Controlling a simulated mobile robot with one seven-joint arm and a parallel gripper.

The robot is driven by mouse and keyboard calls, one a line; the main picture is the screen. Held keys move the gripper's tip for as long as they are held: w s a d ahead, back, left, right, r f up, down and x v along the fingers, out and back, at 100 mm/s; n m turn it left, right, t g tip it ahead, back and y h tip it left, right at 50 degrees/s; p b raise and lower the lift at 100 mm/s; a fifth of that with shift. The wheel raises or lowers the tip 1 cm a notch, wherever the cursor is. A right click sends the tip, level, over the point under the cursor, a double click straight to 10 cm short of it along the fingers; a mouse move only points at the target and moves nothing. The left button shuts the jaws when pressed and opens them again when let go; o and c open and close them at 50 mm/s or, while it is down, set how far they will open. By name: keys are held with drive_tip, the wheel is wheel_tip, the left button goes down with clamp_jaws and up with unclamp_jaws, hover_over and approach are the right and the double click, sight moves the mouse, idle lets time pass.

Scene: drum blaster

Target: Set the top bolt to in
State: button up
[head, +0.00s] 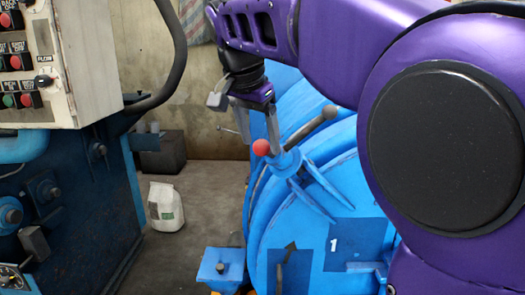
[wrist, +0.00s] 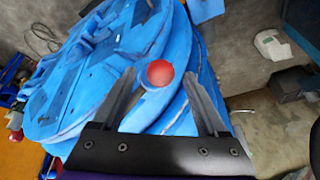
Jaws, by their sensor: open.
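The blue drum machine (head: 335,190) has a bolt with a red ball knob (head: 261,147) at its upper edge, by a blue hub (head: 287,163) and a grey rod (head: 329,113). I take this for the top bolt. My gripper (head: 259,138) is open above and around the knob, with one finger on each side. In the wrist view the red knob (wrist: 160,73) shows between the two fingertips, with a gap on both sides. Whether the knob lies fully at fingertip depth is unclear. The bolt's shaft is mostly hidden.
A second red knob (wrist: 15,118) shows at the left in the wrist view. A control panel (head: 28,65) with buttons stands at the left. The floor around the bag is mostly free.

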sight(283, 159)
drive_tip(key=shift+x, duration=1.4)
clamp_jaws()
drive_tip(key=shift+r, duration=0.1)
